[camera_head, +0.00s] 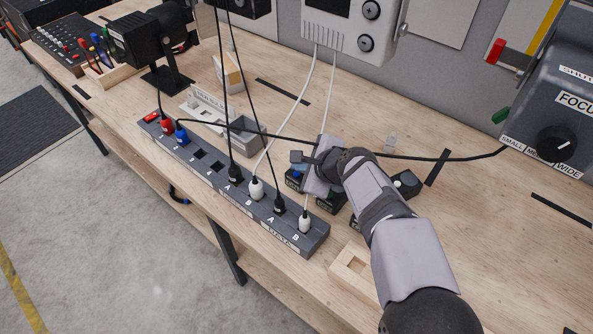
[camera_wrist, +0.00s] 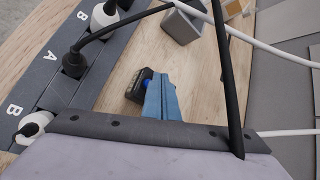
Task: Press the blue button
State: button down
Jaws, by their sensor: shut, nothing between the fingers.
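The blue button (camera_wrist: 147,84) shows in the wrist view on top of a small black box (camera_wrist: 136,88). My gripper's closed fingers (camera_wrist: 160,95) are in front of its right side and hide part of it. In the head view, my gripper (camera_head: 309,172) is low over the bench beside the power strip, and a small black box with a blue patch (camera_head: 296,175) shows just left of it. The fingers are together with nothing between them. I cannot tell whether they touch the button.
A long grey power strip (camera_head: 215,178) with several plugs lies left of my gripper. Cables (camera_head: 298,105) rise near it, and a black cable (camera_wrist: 224,75) crosses close in the wrist view. More black boxes (camera_head: 405,184) stand nearby. A wooden tray (camera_head: 352,270) lies in front.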

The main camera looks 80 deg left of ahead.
notch_tip(320, 180, up, 6)
jog(key=p, duration=0.5)
jog(key=shift+f, duration=0.15)
